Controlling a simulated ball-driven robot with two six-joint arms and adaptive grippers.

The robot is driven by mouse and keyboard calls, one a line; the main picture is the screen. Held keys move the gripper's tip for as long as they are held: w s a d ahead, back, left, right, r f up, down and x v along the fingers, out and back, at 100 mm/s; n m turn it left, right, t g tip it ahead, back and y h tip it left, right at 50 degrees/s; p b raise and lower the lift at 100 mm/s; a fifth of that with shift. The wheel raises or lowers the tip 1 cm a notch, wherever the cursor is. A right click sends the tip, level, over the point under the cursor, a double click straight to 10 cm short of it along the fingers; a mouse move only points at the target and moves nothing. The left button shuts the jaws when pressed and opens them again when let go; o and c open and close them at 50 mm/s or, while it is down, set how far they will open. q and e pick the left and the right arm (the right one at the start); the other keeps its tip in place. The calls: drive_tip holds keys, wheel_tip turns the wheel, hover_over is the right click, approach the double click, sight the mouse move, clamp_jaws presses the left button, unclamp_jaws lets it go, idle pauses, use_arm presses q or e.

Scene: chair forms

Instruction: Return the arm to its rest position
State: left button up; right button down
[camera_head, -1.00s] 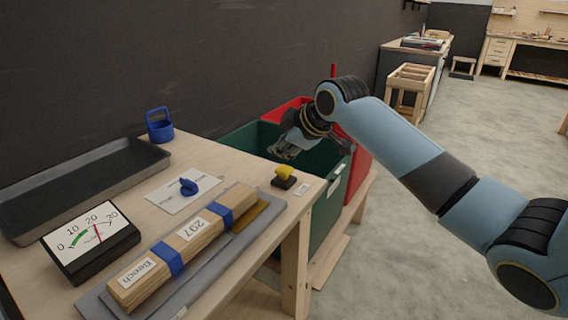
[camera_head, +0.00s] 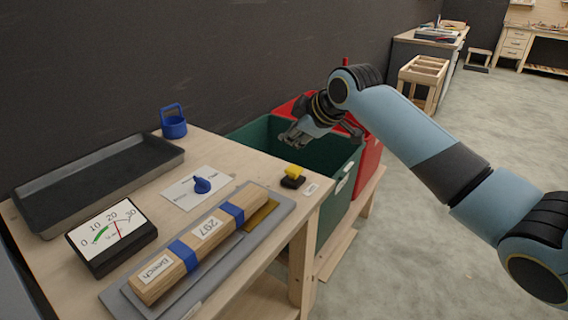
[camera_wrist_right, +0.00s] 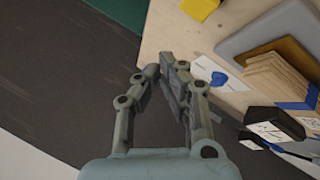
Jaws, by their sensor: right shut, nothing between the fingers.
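My right gripper (camera_head: 296,138) is over the green bin, beyond the far right end of the wooden table, with nothing held. The right wrist view shows its two fingers (camera_wrist_right: 160,72) with their tips together. My right arm reaches in from the right side of the head view, bent at a dark joint above the bins. My left gripper is not in view.
The table (camera_head: 236,166) carries a beech bundle (camera_head: 200,240) with blue straps, a dial gauge (camera_head: 110,232), a grey tray (camera_head: 90,185), a blue knob (camera_head: 202,185) and a yellow button (camera_head: 294,171). The green bin (camera_head: 330,160) and red bin (camera_head: 371,160) stand beyond it.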

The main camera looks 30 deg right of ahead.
drive_tip(key=s+a+f+m+g, duration=0.1)
drive_tip(key=s+a+f+m, duration=0.15)
drive_tip(key=s, duration=0.55)
drive_tip(key=s+a+f+m+g, duration=0.1)
drive_tip(key=s+a+f+g, duration=0.2)
drive_tip(key=s, duration=0.5)
drive_tip(key=s+a+m+g+h, duration=0.1)
drive_tip(key=s+m, duration=0.2)
drive_tip(key=s, duration=0.6)
drive_tip(key=s+a+m, duration=0.2)
drive_tip(key=s, duration=0.8)
wheel_tip(320, 180, down, 28)
drive_tip(key=s+d+r+g+b, duration=0.1)
drive_tip(key=d+g+b, duration=0.1)
drive_tip(key=d+b, duration=0.15)
drive_tip(key=s+f+g+b, duration=0.1)
drive_tip(key=s+f+b, duration=0.3)
drive_tip(key=s+f, duration=1.5)
wheel_tip(320, 180, down, 3)
drive_tip(key=shift+s+d+f+m, duration=0.2)
drive_tip(key=shift+d+m, duration=0.1)
drive_tip(key=shift+m, duration=0.15)
